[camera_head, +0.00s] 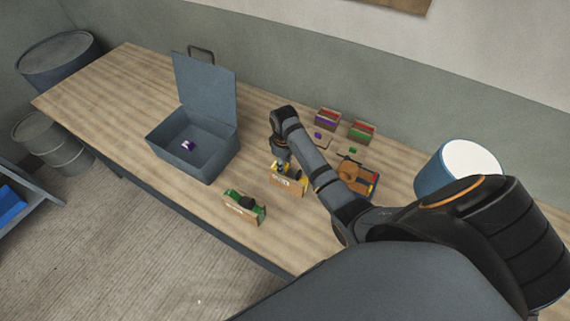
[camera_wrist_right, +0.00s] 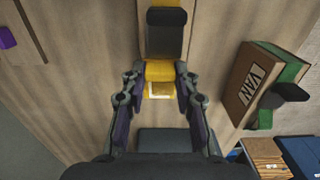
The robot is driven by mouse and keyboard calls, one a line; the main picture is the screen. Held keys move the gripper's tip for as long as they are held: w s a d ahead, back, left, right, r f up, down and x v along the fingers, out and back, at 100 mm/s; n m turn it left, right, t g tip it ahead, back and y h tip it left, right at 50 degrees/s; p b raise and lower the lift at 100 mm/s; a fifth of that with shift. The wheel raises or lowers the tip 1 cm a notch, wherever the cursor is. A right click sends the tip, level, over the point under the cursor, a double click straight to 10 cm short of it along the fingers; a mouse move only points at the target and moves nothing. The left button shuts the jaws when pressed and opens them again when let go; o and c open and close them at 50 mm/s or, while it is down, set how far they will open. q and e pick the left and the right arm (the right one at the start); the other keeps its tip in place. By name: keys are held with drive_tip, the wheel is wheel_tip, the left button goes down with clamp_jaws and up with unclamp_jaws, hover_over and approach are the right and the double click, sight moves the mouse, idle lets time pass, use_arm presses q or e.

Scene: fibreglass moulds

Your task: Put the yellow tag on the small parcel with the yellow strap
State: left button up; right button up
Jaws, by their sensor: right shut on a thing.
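The small parcel with the yellow strap (camera_head: 287,186) stands on the table, directly below my right gripper (camera_head: 281,159). In the right wrist view, a yellow piece with a pale square, which I take to be the yellow tag (camera_wrist_right: 160,73), is between the fingertips of my right gripper (camera_wrist_right: 158,88). The gripper is shut on it. A dark block (camera_wrist_right: 165,33) with yellow beyond it lies just past the tips, apparently on the parcel's strap. I cannot tell whether the tag touches the parcel. My left gripper is out of view.
A parcel with a green strap (camera_head: 243,208) stands nearby, nearer the front edge. An open blue-grey box (camera_head: 208,167) holds a purple piece (camera_head: 188,145). Two small bins (camera_head: 327,119) (camera_head: 362,132), an orange-brown item (camera_head: 354,176) and a white-topped drum (camera_head: 470,160) are toward the right.

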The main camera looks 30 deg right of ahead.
drive_tip(key=shift+w+r, duration=0.1)
drive_tip(key=shift+w, duration=0.05)
drive_tip(key=shift+c, duration=0.2)
drive_tip(key=o, duration=0.6)
drive_tip(key=shift+a, duration=0.2)
drive_tip(key=shift+c, duration=0.2)
drive_tip(key=shift+o, duration=1.4)
drive_tip(key=shift+s+r, duration=0.15)
drive_tip(key=shift+s, duration=0.05)
drive_tip(key=shift+o, duration=0.5)
drive_tip(key=shift+r, duration=0.25)
wheel_tip(320, 180, up, 6)
drive_tip(key=shift+f+b, duration=0.25)
drive_tip(key=shift+b, duration=0.4)
use_arm(q)
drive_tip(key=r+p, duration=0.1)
drive_tip(key=p, duration=0.1)
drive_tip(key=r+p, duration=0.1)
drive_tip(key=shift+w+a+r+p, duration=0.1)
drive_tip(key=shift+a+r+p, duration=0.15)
drive_tip(key=shift+p, duration=0.1)
use_arm(e)
wheel_tip(320, 180, up, 6)
